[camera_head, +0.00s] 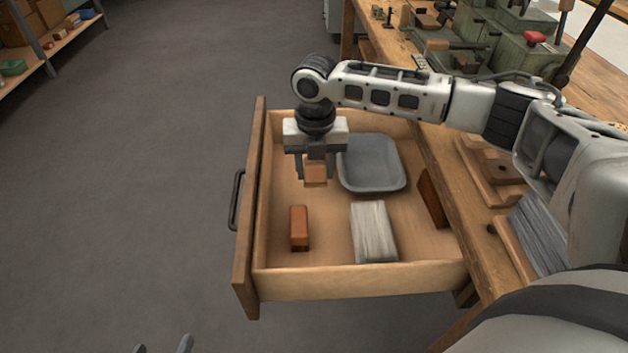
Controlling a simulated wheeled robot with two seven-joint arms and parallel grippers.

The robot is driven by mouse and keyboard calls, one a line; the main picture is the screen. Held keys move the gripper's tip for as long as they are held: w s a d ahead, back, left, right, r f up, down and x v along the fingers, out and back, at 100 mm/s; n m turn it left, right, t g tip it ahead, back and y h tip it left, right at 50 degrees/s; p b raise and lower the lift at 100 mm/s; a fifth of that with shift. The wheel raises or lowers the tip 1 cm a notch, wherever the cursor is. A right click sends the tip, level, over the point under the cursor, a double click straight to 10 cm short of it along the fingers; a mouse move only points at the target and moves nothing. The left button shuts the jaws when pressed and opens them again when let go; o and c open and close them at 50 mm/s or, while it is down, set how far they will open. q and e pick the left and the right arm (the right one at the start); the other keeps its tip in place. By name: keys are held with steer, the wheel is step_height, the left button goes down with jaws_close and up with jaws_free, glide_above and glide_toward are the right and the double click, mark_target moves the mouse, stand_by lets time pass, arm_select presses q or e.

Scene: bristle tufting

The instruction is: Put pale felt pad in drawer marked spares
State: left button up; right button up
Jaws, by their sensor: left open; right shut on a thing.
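An open wooden drawer (360,281) juts out from the bench; no marking on it can be read from here. My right gripper (315,167) is over the back left of the drawer, pointing down and shut on a small orange-tan block (315,175). I cannot tell whether the block touches the drawer floor. Nothing in view is clearly a pale felt pad; a pale grey streaked block (373,232) lies in the drawer's front middle. My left gripper (163,346) shows only its two fingertips at the bottom edge, apart and empty, outside the drawer.
The drawer also holds a grey tray (371,164), a reddish-brown block (299,228) and a dark brown piece (432,198) by the right wall. The bench (455,200) carries a green machine (510,40). Shelves (50,45) stand far left; the floor between is clear.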

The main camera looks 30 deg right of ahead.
mark_target(314, 180)
steer(key=shift+w+a+f, duration=0.1)
steer(key=shift+w+f, duration=0.15)
steer(key=shift+f, duration=0.1)
step_height(314, 180, down, 3)
steer(key=shift+r+b, duration=0.2)
steer(key=shift+b, duration=0.45)
steer(key=shift+f, duration=0.25)
arm_select(q)
steer(key=shift+w+d+f, duration=0.1)
steer(key=shift+d+f, duration=0.1)
steer(key=shift+f, duration=0.4)
steer(key=shift+d+f, duration=0.2)
steer(key=shift+f, duration=0.35)
arm_select(e)
steer(key=shift+r, duration=0.1)
arm_select(q)
steer(key=shift+r, duration=0.1)
arm_select(e)
steer(key=o, duration=1)
arm_select(q)
steer(key=shift+w+a+r, duration=0.15)
steer(key=shift+r, duration=0.05)
